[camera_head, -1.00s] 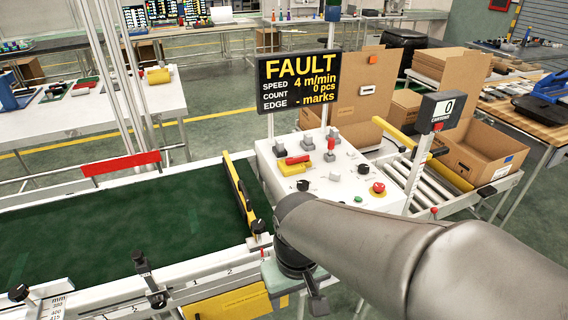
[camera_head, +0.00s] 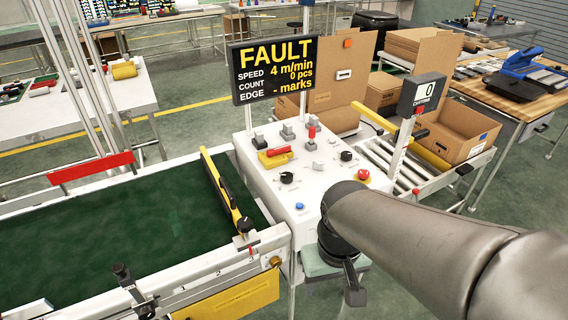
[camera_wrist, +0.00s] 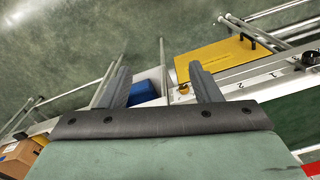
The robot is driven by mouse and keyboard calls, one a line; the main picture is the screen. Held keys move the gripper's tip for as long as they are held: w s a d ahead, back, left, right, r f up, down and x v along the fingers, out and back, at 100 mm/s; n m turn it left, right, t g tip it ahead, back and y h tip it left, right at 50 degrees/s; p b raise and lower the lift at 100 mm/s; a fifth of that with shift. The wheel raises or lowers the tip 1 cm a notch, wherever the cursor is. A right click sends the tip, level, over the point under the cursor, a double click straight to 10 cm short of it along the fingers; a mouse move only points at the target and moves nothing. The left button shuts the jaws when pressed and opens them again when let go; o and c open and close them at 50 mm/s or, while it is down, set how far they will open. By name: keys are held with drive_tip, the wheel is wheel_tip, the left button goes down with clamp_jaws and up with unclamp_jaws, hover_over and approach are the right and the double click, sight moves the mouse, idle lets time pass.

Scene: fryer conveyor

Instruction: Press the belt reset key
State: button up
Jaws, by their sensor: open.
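The white control panel (camera_head: 262,192) stands at the end of the green belt (camera_head: 110,235). It carries a small blue button (camera_head: 299,206) near its front edge, black knobs (camera_head: 287,177), a red mushroom button (camera_head: 363,174) and a red lever on a yellow base (camera_head: 277,155). I cannot read labels to tell which control is the reset key. The display (camera_head: 287,68) reads FAULT. My gripper (camera_head: 352,285) hangs in front of the panel's near edge, pointing down. The wrist view shows its fingers apart and empty (camera_wrist: 158,78). My arm hides the panel's near right part.
A yellow-black bar (camera_head: 228,190) stands over the belt end. A brass knob (camera_head: 275,262) and yellow plate (camera_head: 228,300) are on the conveyor's side. The counter post (camera_head: 401,150) rises right of the panel, near rollers and a cardboard box (camera_head: 459,135).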

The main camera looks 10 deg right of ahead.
drive_tip(key=shift+w+r, duration=0.15)
drive_tip(key=shift+w, duration=0.05)
drive_tip(key=c, duration=0.8)
drive_tip(key=w+n, duration=0.1)
drive_tip(key=w+r+n, duration=0.1)
drive_tip(key=w, duration=0.2)
drive_tip(key=shift+r+n+h, duration=0.3)
drive_tip(key=shift+r+n, duration=0.05)
drive_tip(key=shift+n, duration=0.05)
clamp_jaws()
drive_tip(key=w+r+n+g+p, duration=0.1)
drive_tip(key=w+r+n+p, duration=0.1)
drive_tip(key=w+n, duration=1.6)
drive_tip(key=w+r, duration=0.1)
drive_tip(key=w, duration=0.7)
drive_tip(key=shift+w+d+r+n, duration=0.2)
drive_tip(key=shift+w+d+n, duration=0.1)
drive_tip(key=shift+w+d, duration=0.1)
